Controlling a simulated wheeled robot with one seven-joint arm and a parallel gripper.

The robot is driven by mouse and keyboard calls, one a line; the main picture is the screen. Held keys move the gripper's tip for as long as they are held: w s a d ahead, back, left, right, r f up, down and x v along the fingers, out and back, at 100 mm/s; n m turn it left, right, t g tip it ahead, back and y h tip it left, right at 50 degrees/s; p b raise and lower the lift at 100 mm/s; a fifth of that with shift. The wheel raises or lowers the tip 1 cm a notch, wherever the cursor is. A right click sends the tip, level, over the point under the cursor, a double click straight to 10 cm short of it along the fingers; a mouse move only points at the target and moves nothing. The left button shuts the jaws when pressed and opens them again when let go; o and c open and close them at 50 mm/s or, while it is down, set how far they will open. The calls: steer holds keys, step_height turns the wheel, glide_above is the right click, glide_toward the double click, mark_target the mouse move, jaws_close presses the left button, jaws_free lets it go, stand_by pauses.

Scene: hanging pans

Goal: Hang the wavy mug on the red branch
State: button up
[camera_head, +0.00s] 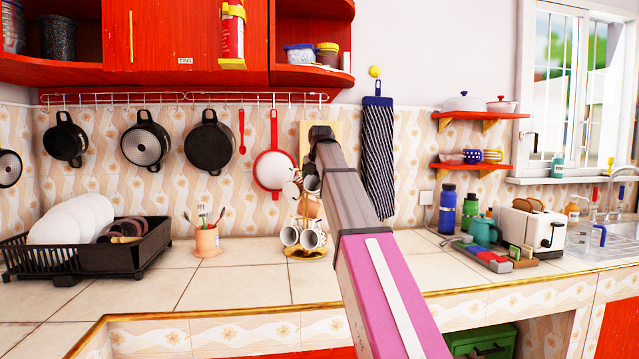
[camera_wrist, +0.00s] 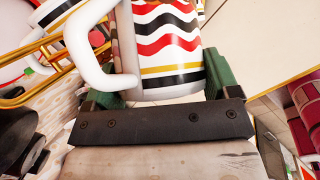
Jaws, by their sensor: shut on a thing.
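The wavy mug (camera_wrist: 168,45) is white with red, black and yellow bands. It fills the top middle of the wrist view, with its white handle on the left. My gripper (camera_wrist: 160,82) has its green fingers on either side of the mug and is shut on it. In the head view my arm hides the gripper and most of the held mug. The gold mug tree (camera_head: 305,250) stands on the counter, partly behind my arm. Its gold rods (camera_wrist: 38,50) show at the left in the wrist view. I cannot clearly make out the red branch.
White mugs (camera_head: 290,235) hang low on the tree. A utensil cup (camera_head: 207,242) and a black dish rack (camera_head: 90,255) stand to the left. Pans (camera_head: 208,142) hang on the wall behind. Bottles and a toaster (camera_head: 532,232) stand to the right. The front counter is clear.

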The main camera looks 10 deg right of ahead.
steer(key=shift+w+a+f, duration=0.55)
steer(key=shift+w+a, duration=0.1)
steer(key=shift+a, duration=0.2)
stand_by(0.4)
steer(key=o, duration=1.2)
